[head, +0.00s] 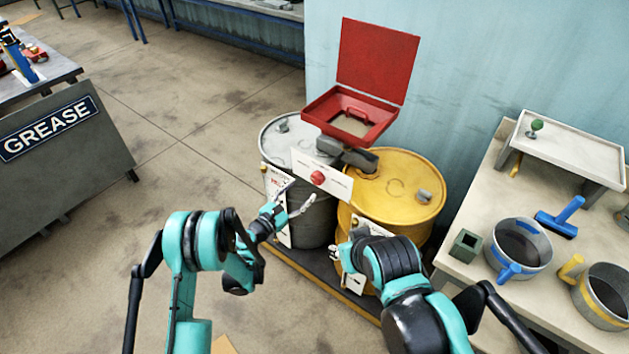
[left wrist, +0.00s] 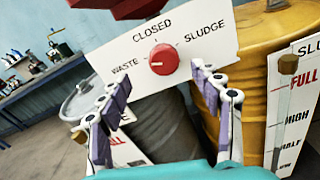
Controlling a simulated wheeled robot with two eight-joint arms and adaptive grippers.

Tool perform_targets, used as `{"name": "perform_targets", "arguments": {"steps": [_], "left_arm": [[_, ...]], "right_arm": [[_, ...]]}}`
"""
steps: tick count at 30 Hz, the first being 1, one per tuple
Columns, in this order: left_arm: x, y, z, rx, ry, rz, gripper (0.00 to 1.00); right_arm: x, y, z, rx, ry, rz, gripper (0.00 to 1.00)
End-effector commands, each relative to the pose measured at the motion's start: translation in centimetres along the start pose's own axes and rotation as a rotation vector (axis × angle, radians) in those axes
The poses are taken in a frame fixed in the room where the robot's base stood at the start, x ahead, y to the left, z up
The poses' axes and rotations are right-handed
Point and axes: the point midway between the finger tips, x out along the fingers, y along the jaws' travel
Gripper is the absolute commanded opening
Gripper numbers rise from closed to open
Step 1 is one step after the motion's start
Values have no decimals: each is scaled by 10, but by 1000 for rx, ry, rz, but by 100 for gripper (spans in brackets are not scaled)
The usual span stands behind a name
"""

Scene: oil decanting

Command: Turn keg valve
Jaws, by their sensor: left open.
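The keg valve is a round red knob (head: 317,178) on a white plate (head: 338,184) in front of the two drums. In the left wrist view, the knob (left wrist: 163,60) sits under the word CLOSED, with WASTE at left and SLUDGE at right. A pale mark on the knob appears to lie roughly sideways. My left gripper (head: 297,203) is open and empty, just below and left of the knob. Its fingers (left wrist: 158,100) are spread on either side of the knob in the wrist view, apart from it. My right gripper (head: 338,254) is low before the yellow drum, mostly hidden by its own arm.
A grey drum (head: 318,216) and a yellow drum (head: 408,199) stand side by side on a low base. A red open-lidded funnel box (head: 350,115) is above them. A bench with pots (head: 518,247) is at right; a GREASE cart (head: 60,150) is at left. Floor between is clear.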

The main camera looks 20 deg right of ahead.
Motion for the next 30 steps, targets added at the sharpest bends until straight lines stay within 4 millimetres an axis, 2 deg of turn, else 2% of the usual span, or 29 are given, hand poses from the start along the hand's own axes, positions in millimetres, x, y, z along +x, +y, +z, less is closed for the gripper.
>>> {"name": "perform_targets", "arguments": {"steps": [5, 18, 22, 29, 30], "left_arm": [[6, -6, -10, -61, -22, 2, 65], [70, -6, -10, -58, -21, 2, 65], [78, -5, -8, -57, -20, 4, 65], [79, -5, -8, -57, -20, 4, 65], [79, -5, -8, -57, -20, 4, 62]], "right_arm": [[1, 0, 1, 0, 0, 0, 34], [17, 0, 12, 0, 0, 0, 34], [18, 0, 13, 0, 0, 0, 34], [18, 0, 13, 0, 0, 0, 34], [18, 0, 13, 0, 0, 0, 34]]}}
